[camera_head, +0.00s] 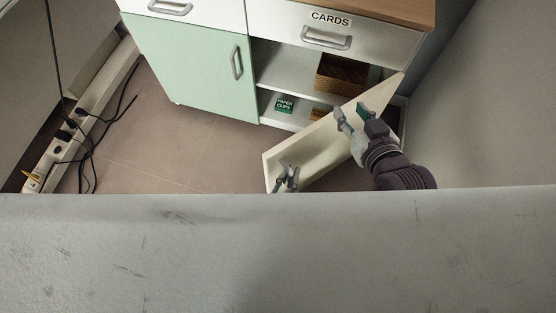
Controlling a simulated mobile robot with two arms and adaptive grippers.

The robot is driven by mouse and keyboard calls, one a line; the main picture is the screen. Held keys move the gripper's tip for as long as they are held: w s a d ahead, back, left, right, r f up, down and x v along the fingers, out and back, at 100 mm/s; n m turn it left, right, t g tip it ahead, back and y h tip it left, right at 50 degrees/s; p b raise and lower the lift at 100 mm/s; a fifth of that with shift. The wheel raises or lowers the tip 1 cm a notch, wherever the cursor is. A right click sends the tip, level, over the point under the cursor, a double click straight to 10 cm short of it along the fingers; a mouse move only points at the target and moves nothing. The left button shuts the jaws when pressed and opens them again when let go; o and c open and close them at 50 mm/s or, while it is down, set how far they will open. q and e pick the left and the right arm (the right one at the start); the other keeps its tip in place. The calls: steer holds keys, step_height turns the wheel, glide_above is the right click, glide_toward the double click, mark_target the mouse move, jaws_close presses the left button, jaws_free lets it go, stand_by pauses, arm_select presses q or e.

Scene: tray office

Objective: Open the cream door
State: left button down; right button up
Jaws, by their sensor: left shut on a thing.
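The cream door (315,150) of the cabinet stands well open, swung out from its right side, with its free edge toward me. My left gripper (286,176) is at the lower left end of the door, near the free edge, and is shut on it. Its arm and any handle there are hidden, partly by the grey surface in front. My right gripper (352,116) is beside the door's upper part, fingers apart, with its arm coming from the right. I cannot tell whether it touches the door.
The opened compartment shows a shelf (285,77), a brown wooden box (340,74) and a green paper clips box (285,104). The green door (190,70) is shut. A cards drawer (335,32) is above. Cables and a power strip (65,135) lie left. A grey surface (270,250) fills the foreground.

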arm_select(q)
steer(key=shift+s+d, duration=0.2)
steer(key=shift+s, duration=0.05)
steer(key=c, duration=1.2)
jaws_free()
steer(key=shift+s, duration=0.1)
steer(key=v, duration=1.2)
